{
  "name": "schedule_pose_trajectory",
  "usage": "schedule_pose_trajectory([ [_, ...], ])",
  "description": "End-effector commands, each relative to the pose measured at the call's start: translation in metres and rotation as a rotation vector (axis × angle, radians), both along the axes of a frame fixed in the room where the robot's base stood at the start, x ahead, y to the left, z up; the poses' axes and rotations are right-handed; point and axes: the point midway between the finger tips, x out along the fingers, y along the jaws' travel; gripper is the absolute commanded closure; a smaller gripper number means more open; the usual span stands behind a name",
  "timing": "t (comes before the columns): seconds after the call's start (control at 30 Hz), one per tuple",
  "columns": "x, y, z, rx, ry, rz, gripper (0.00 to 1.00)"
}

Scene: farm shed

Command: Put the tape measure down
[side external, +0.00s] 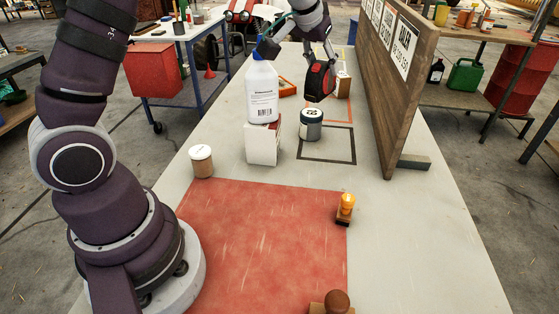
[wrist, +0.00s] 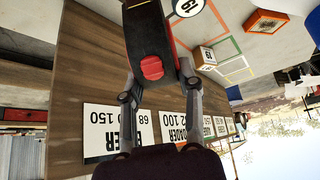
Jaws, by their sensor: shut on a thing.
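The tape measure, black and red, hangs in my gripper (side external: 319,62). In the side external view the tape measure (side external: 319,82) is held above the table, behind the dark tin with a white lid. In the wrist view the tape measure (wrist: 150,35) sits between the two fingers of my gripper (wrist: 158,75), with a round red part facing the camera. The fingers are shut on its sides. Its underside is clear of the table as far as I can tell.
A white bottle (side external: 262,92) stands on a white box (side external: 264,144) left of the gripper. A wooden board (side external: 385,75) with signs runs along the right. A red mat (side external: 265,240) lies in front.

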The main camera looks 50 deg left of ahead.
Motion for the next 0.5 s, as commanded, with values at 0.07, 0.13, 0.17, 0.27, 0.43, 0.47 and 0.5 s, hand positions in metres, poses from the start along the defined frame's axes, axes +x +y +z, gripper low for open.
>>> schedule_pose_trajectory([
  [0.07, -0.010, -0.032, 0.002, 0.001, -0.002, -0.062, 1.00],
  [0.13, -0.019, -0.054, 0.003, 0.001, -0.002, -0.106, 1.00],
  [0.17, -0.023, -0.062, 0.003, 0.001, -0.002, -0.122, 1.00],
  [0.27, -0.037, -0.086, 0.003, 0.001, -0.002, -0.177, 1.00],
  [0.43, -0.058, -0.114, 0.001, 0.001, -0.002, -0.246, 1.00],
  [0.47, -0.061, -0.117, 0.001, 0.000, -0.002, -0.256, 1.00],
  [0.5, -0.065, -0.122, 0.001, 0.001, -0.001, -0.269, 1.00],
])
